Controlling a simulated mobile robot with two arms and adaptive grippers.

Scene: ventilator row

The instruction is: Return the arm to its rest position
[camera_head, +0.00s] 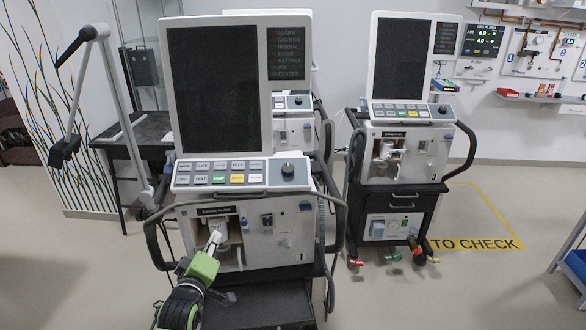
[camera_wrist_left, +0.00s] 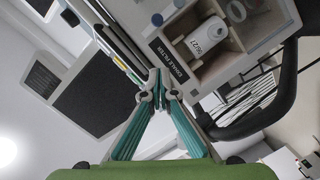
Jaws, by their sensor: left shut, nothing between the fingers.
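My left gripper (camera_head: 213,242) is in front of the open filter bay of the nearest ventilator (camera_head: 270,250), at the lower middle of the head view. Its green body points up toward the bay. In the left wrist view its teal fingers (camera_wrist_left: 158,88) meet at the tips, shut and empty. A white filter with a date label (camera_wrist_left: 207,38) sits in the bay marked exhale filter, apart from the fingertips. In the head view my gripper partly covers the bay. My right gripper is not in view.
The ventilator's dark curved handles (camera_head: 157,240) flank the bay; one shows close to my gripper in the left wrist view (camera_wrist_left: 270,105). A second ventilator (camera_head: 403,155) stands to the right, beside a yellow floor marking (camera_head: 475,243). A jointed grey arm (camera_head: 112,90) rises at the left.

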